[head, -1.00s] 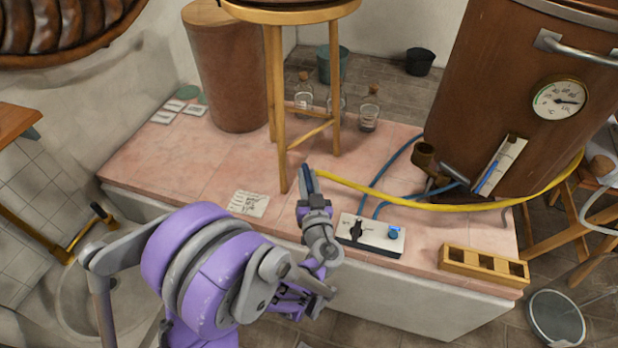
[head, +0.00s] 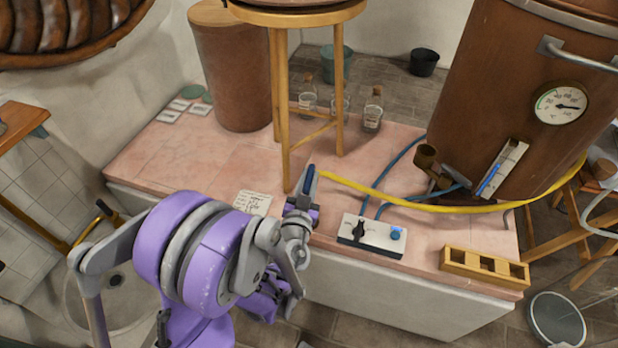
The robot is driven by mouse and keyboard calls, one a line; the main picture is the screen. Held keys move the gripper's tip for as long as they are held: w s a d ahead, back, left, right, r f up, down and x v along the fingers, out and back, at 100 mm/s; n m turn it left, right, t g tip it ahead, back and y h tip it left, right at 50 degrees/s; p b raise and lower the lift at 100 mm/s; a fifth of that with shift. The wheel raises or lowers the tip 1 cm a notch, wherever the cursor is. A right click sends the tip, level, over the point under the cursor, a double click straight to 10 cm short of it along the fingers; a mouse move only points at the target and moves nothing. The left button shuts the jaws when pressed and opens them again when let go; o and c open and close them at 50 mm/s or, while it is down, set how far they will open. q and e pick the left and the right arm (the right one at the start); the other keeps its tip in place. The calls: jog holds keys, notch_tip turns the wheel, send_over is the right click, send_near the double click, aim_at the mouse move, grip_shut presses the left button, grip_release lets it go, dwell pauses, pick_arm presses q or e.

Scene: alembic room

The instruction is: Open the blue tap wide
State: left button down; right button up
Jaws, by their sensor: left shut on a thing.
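A brass tap (head: 82,237) stands over the sink at the left. Its short handle looks dark, and I cannot tell for sure that it is blue; my left arm partly hides it. My left gripper (head: 310,180) is above the pink tiled bench, well right of that tap and apart from it. It is shut at the free end of the yellow hose (head: 400,203), and its fingers hide the hose end. A blue knob (head: 396,233) is on the white control box (head: 371,241), right of the gripper. My right gripper is out of view.
A wooden stool (head: 285,110) stands on the bench (head: 165,150) just behind the gripper. A copper vessel (head: 495,90) with a dial, blue hoses (head: 397,163) and a wooden rack (head: 484,268) are at the right. Bottles (head: 373,112) stand behind the stool.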

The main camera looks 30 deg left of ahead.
pick_arm(q)
jog(key=c, duration=0.8)
grip_release()
jog(key=shift+o, duration=0.2)
jog(key=b+v, duration=0.1)
jog(key=v, duration=0.9)
jog(key=shift+s+b, duration=0.3)
jog(key=shift+s, duration=0.1)
jog(key=shift+d, duration=0.1)
